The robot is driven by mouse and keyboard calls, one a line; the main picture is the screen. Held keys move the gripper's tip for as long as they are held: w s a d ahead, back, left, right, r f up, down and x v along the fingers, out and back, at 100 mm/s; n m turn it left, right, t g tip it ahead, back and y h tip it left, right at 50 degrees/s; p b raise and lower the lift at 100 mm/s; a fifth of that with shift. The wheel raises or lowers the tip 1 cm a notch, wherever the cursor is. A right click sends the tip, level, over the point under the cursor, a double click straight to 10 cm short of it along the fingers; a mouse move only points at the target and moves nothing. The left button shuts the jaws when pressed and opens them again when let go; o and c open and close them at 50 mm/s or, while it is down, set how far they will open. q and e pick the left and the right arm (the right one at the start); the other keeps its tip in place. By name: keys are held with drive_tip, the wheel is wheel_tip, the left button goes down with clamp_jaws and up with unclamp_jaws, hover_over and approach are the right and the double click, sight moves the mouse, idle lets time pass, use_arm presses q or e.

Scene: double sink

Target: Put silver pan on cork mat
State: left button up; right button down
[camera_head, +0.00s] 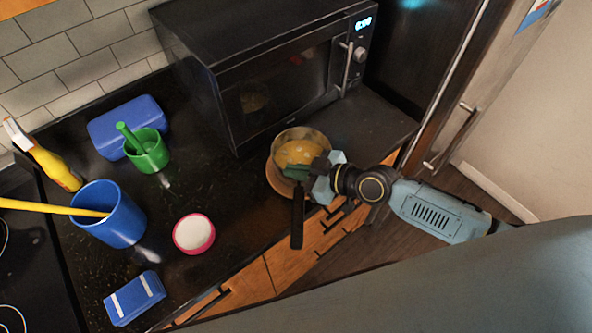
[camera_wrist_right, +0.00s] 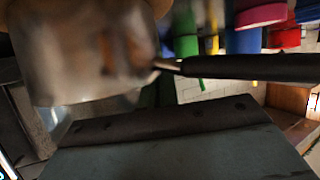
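The silver pan (camera_head: 311,138) is at the front of the counter before the microwave, with a yellowish inside. Its black handle (camera_head: 297,222) points toward the counter's front edge. The round brown cork mat (camera_head: 276,181) shows below and left of the pan, partly covered by it; I cannot tell whether they touch. My right gripper (camera_head: 302,173) is at the pan's near side, over the start of the handle. The right wrist view shows the pan wall (camera_wrist_right: 85,50) and handle (camera_wrist_right: 245,67) close up. The gripper's hold is hidden. My left gripper is not in view.
A black microwave (camera_head: 285,85) stands behind the pan. Left are a green cup (camera_head: 148,155), blue box (camera_head: 125,120), blue bucket (camera_head: 115,220), pink-rimmed round container (camera_head: 194,235), blue sponge-like block (camera_head: 135,298) and yellow bottle (camera_head: 50,165). Counter between container and mat is clear.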

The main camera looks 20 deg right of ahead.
drive_tip(key=c, duration=2.1)
unclamp_jaws()
drive_tip(key=o, duration=0.4)
drive_tip(key=shift+b+v, duration=0.7)
drive_tip(key=shift+v, duration=5.35)
